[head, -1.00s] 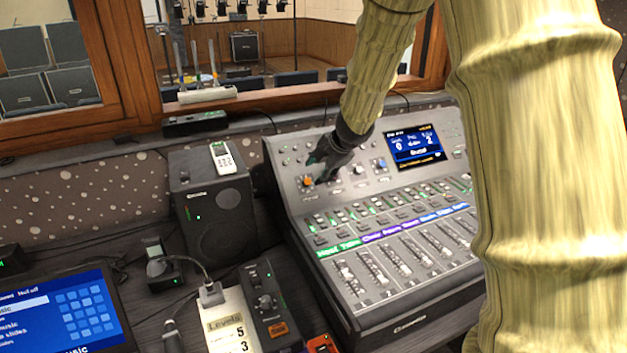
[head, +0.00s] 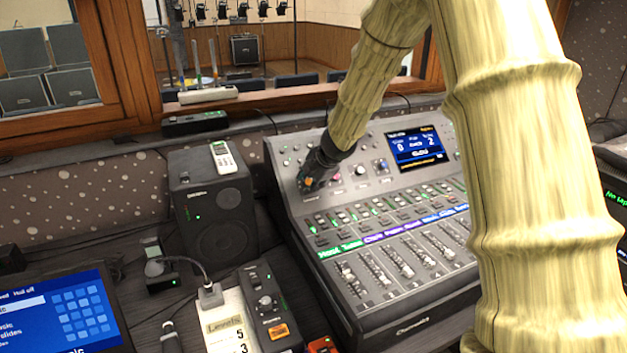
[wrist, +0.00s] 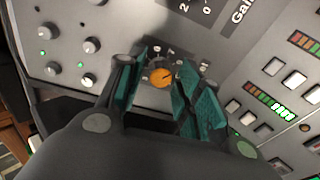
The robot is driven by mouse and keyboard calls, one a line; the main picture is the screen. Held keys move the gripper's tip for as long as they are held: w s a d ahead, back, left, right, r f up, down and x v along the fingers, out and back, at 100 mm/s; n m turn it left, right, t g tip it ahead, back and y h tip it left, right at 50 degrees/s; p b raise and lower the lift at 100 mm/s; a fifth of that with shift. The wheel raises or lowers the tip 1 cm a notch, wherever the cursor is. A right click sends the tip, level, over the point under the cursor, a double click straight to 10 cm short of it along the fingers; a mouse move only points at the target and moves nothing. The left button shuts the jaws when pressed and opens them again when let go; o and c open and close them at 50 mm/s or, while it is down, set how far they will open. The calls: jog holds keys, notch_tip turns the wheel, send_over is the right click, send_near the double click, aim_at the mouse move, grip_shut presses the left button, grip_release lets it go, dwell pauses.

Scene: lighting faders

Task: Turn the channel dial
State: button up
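An orange dial (wrist: 161,77) is at the left end of the row. My gripper (wrist: 164,84) is over it, with one teal-padded finger on each side and the dial showing between the fingertips. A gap shows beside the dial, and the fingers do not look shut on it. In the head view my gripper (head: 310,183) covers most of the orange dial. A white dial (head: 360,171) and a blue dial (head: 381,165) stand to the right.
Small knobs (wrist: 91,45) and lit buttons (wrist: 272,66) lie close around my gripper. Rows of faders (head: 405,262) are lower on the desk. A black speaker (head: 212,215) stands left of the desk, and a wooden window frame (head: 290,95) is behind.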

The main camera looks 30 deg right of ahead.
jog(key=shift+d, duration=0.1)
grip_shut()
jog(key=shift+r+m+p, duration=0.1)
jog(key=shift+m+p, duration=0.6)
jog(key=shift+m, duration=0.5)
jog(key=shift+o, duration=2)
grip_release()
jog(key=shift+s, duration=0.1)
